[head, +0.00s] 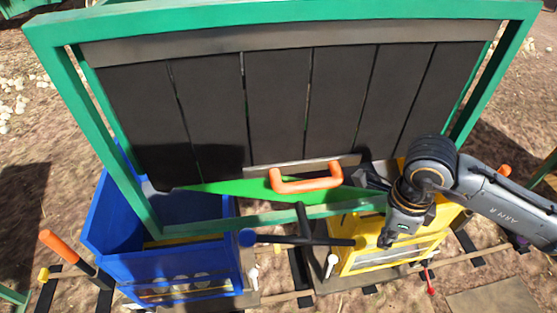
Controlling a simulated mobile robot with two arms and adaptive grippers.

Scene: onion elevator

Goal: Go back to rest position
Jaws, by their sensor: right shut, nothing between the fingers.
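My right gripper (368,181) is at the right of the orange handle (306,178), with my dark arm reaching in from the right edge. It is shut and looks empty, close to the handle but not around it. The handle sits at the lower middle of a dark slatted panel in a green frame (95,105). My left gripper is not in view.
A blue crate (190,262) stands below the frame at left, and a yellow crate (385,257) at right, partly behind my right arm. A black lever (305,239) with a blue end and a yellow end lies between them. An orange-handled lever (55,242) is at far left. Bare ground shows around.

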